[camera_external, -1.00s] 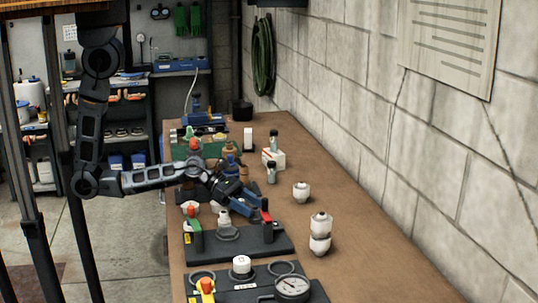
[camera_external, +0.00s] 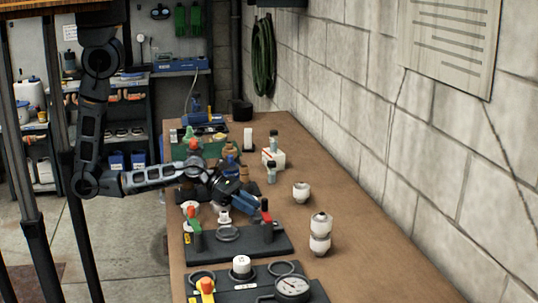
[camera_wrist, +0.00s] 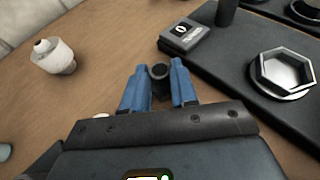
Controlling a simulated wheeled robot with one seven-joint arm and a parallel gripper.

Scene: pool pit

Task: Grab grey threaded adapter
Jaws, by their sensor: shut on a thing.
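The rest of the held piece is hidden there. The grey ring (camera_external: 228,233) on the plate below looks empty.
A red-handled valve (camera_external: 266,220) and a green and red one (camera_external: 195,230) flank the ring. White fittings (camera_external: 320,234) stand to the right on the brown bench. A pressure gauge (camera_external: 292,287) lies in front. The bench's right side is mostly clear.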

